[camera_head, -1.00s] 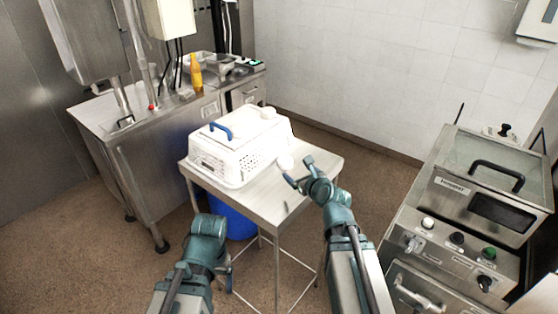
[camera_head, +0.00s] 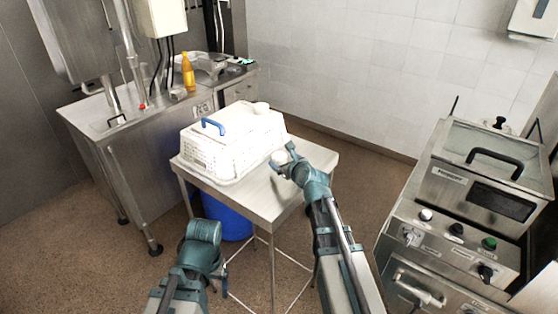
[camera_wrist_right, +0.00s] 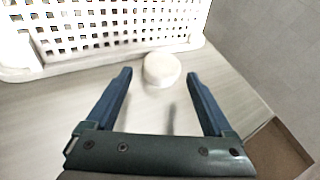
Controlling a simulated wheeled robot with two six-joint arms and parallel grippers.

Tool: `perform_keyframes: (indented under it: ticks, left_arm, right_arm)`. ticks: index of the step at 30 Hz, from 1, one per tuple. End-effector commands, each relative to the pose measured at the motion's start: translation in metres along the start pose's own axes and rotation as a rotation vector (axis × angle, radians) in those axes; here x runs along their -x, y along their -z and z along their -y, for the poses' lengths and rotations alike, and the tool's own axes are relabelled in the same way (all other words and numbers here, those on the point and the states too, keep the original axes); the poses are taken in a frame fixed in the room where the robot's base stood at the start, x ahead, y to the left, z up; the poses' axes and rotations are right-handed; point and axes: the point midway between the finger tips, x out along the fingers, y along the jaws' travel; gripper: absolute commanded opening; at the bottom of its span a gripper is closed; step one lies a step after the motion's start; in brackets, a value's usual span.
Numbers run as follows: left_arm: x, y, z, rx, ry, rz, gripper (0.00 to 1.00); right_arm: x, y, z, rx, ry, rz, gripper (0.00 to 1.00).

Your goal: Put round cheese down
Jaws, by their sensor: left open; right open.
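The round cheese (camera_wrist_right: 162,69) is a small white disc lying on the steel table beside the white perforated basket. In the head view the cheese (camera_head: 280,157) shows partly behind my right gripper (camera_head: 283,164). In the right wrist view my right gripper (camera_wrist_right: 160,85) is open, and the cheese lies just beyond its fingertips, with nothing held between them. My left gripper (camera_head: 222,276) is low in front of the table, away from the cheese; its fingers are small in the picture.
The white basket (camera_head: 215,160) with a blue handle covers much of the steel table (camera_head: 255,200). The table's right part is clear. A blue bin (camera_head: 228,218) stands beneath. A steel counter with a yellow bottle (camera_head: 188,72) is at left; a machine (camera_head: 470,190) is at right.

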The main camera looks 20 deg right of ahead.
Motion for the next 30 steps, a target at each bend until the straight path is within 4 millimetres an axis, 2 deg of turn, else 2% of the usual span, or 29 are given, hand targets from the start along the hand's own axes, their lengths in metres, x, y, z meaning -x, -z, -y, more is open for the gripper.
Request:
perform_keyframes:
  ticks: [9,17,27,30]
  left_arm:
    - [-0.020,0.001,-0.002,0.000,0.000,0.000,0.84]
    - [-0.019,0.001,-0.002,0.000,0.000,0.000,0.84]
    - [-0.019,0.001,-0.002,0.000,0.000,0.000,0.84]
    - [-0.019,0.001,-0.002,0.000,0.000,0.000,0.84]
  right_arm:
    - [-0.046,0.003,0.003,0.000,-0.001,0.000,0.87]
    - [-0.048,0.002,0.003,0.000,-0.001,0.000,0.87]
    - [-0.048,0.002,0.003,0.000,0.000,0.000,0.27]
    - [-0.048,0.002,0.003,0.000,0.000,0.000,0.13]
